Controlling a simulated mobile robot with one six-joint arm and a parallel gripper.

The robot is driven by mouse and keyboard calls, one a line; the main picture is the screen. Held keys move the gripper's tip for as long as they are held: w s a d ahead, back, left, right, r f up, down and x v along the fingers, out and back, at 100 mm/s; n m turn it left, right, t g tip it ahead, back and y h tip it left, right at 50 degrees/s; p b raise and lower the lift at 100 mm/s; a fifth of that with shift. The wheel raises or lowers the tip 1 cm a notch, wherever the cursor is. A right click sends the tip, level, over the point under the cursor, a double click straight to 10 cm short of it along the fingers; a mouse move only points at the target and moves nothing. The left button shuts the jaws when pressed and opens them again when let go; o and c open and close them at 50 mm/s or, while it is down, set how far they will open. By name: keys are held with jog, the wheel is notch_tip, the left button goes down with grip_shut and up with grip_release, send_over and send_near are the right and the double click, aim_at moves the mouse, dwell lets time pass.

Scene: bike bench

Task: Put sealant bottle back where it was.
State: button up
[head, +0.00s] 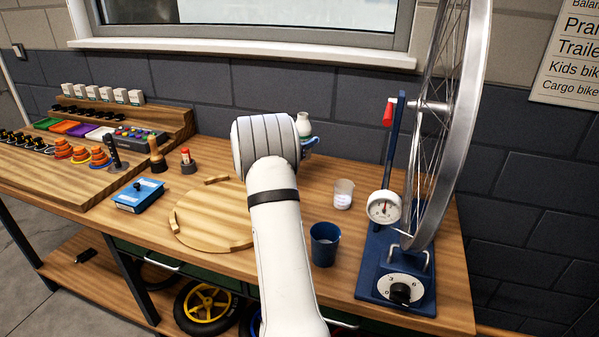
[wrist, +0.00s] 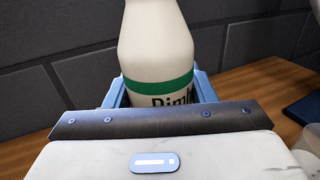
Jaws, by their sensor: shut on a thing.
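The sealant bottle (head: 304,124) is white, and only its upper part shows in the head view, past the end of my arm. In the wrist view the bottle (wrist: 157,45) looks upright, with a green band and partly hidden dark lettering. My gripper (head: 309,143) is shut on the bottle, with light blue fingers on either side of it; the gripper also shows in the wrist view (wrist: 158,92). The bottle's base is hidden in both views, so I cannot tell whether it touches the bench.
A round wooden board (head: 210,215) lies left of my arm. A clear cup (head: 343,194) and a dark blue cup (head: 324,245) stand to the right, before the blue wheel stand (head: 372,275). A blue box (head: 138,195) lies left. The bench's back wall (head: 350,110) is close.

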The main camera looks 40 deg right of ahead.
jog(key=shift+f, duration=4)
jog(key=o, duration=1.1)
jog(key=shift+r, duration=0.1)
